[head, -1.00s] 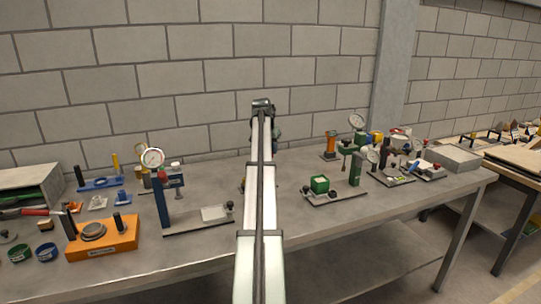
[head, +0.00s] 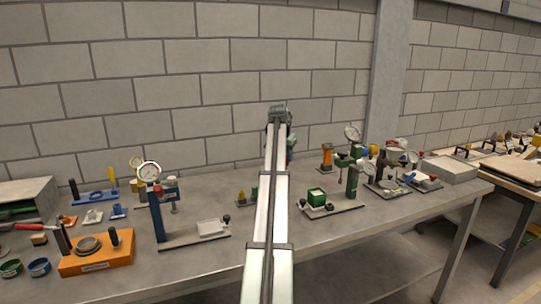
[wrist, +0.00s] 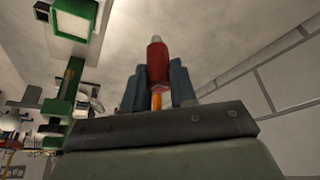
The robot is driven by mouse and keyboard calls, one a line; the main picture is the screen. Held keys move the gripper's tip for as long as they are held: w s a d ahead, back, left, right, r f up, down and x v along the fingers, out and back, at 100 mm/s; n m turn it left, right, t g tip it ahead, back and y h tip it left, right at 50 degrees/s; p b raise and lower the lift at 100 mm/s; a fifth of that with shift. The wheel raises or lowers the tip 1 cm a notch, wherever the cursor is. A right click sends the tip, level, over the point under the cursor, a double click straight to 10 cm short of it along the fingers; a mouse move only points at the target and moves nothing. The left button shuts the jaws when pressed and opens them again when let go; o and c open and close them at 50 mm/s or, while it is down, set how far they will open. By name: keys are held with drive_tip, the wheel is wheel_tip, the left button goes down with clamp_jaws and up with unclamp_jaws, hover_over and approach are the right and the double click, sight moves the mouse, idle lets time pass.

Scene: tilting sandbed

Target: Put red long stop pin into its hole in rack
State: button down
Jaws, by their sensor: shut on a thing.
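The red pin (wrist: 156,58) shows in the wrist view, with a pale metal tip at its upper end and an orange part below. My gripper (wrist: 158,68) is shut on it, with one dark finger on each side. In the head view my arm hides most of the gripper, and the pin cannot be made out there. A small holder with a green and a yellow upright piece (head: 254,192) stands on the bench just left of my arm; I cannot tell whether it is the rack, and no hole is clear.
A dial gauge stand (head: 158,205) stands left of my arm. A green block on a plate (head: 316,195) and a green gauge stand (head: 352,182) stand right of it. An orange block (head: 96,262) lies at front left. A block wall closes the back.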

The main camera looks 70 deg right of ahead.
drive_tip(key=s+a+f+m+g, duration=0.1)
drive_tip(key=s+m, duration=0.1)
drive_tip(key=s, duration=0.8)
drive_tip(key=s+a+f+m, duration=0.2)
drive_tip(key=s+m, duration=0.1)
drive_tip(key=s, duration=0.7)
drive_tip(key=shift+a+g, duration=0.3)
drive_tip(key=shift+g, duration=0.1)
drive_tip(key=shift+s+f, duration=0.1)
drive_tip(key=shift+f, duration=2.9)
drive_tip(key=shift+f, duration=1.6)
drive_tip(key=c, duration=0.8)
unclamp_jaws()
drive_tip(key=v, duration=1.4)
drive_tip(key=shift+d, duration=0.25)
